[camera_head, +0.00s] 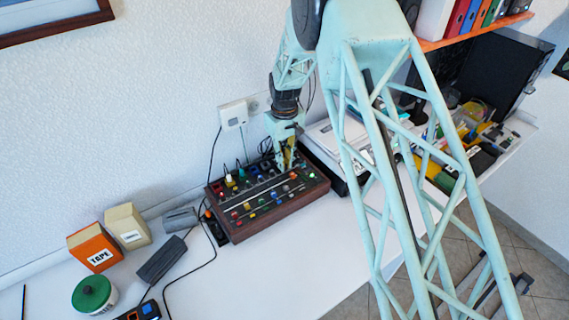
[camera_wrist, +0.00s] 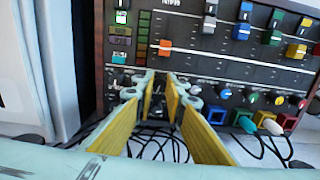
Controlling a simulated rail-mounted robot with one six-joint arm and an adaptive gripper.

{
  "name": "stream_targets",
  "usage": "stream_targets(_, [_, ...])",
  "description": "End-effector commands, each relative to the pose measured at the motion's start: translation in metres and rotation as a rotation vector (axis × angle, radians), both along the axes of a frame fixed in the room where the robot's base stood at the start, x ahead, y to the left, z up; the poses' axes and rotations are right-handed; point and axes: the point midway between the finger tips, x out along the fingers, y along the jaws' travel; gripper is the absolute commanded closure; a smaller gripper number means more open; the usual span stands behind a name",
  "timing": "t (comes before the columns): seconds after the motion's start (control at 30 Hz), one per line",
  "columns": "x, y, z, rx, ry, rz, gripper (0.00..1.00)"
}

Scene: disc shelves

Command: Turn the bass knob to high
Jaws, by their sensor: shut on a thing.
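The mixer console (camera_head: 232,229) is a dark box with wooden sides on the white desk, with rows of coloured sliders, small knobs and coloured buttons. My gripper (camera_head: 287,166) reaches down onto its back right part. In the wrist view my gripper (camera_wrist: 162,82), with yellow-lined fingers, has its tips close together at the panel (camera_wrist: 215,68), in line with the knob row. It is shut on a knob there, which the fingertips mostly hide. I cannot read a bass label or the knob's pointer.
Other knobs with coloured caps (camera_wrist: 252,97) stand beside the fingers, near coloured plugs (camera_wrist: 268,126) and loose cables. An orange tape box (camera_head: 95,248), a beige box (camera_head: 128,227) and a green-lidded jar (camera_head: 93,294) stand left.

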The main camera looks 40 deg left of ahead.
Motion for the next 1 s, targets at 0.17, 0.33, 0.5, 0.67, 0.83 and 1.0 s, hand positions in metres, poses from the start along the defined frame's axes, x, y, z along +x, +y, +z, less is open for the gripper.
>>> stream_targets(0.17, [-0.0006, -0.0002, -0.0005, -0.001, 0.000, -0.133, 0.99])
stream_targets(0.33, [-0.0009, -0.0001, -0.0005, -0.001, 0.000, -0.268, 0.99])
stream_targets(0.5, [-0.0012, 0.0000, -0.0005, -0.001, 0.000, -0.403, 0.99])
stream_targets(0.67, [-0.0013, 0.0001, -0.0005, -0.001, 0.000, -0.531, 0.99])
stream_targets(0.83, [-0.0015, 0.0003, -0.0005, -0.001, 0.000, -0.666, 0.99])
stream_targets(1.0, [-0.0017, 0.0006, -0.0005, -0.002, 0.001, -0.801, 0.99])
